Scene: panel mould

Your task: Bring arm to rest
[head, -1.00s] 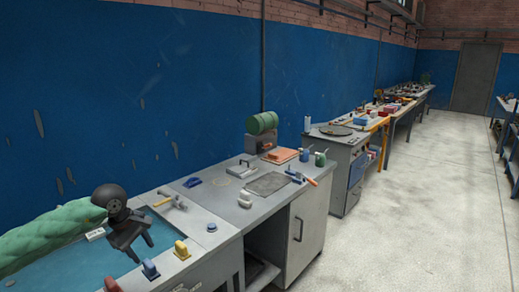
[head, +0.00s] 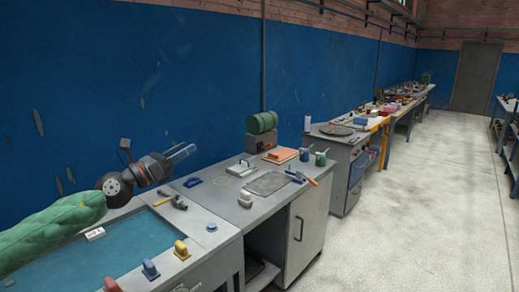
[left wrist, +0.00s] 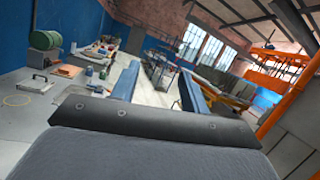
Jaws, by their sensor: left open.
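My left gripper (head: 184,154) is raised above the back part of the bench in the head view, with its fingers pointing right. It is open and empty; two separate fingers also show in the left wrist view (left wrist: 158,88). The green padded sleeve (head: 50,228) of my left arm comes in from the left over the mould panel. My right gripper is in neither view.
Below lies a blue-green panel (head: 130,247) with a white label block (head: 95,234), a yellow clamp (head: 181,250) and a blue clamp (head: 150,269). A hammer (head: 174,201) lies behind it. A grey bench (head: 232,215) with tools extends right. The floor (head: 410,220) is clear.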

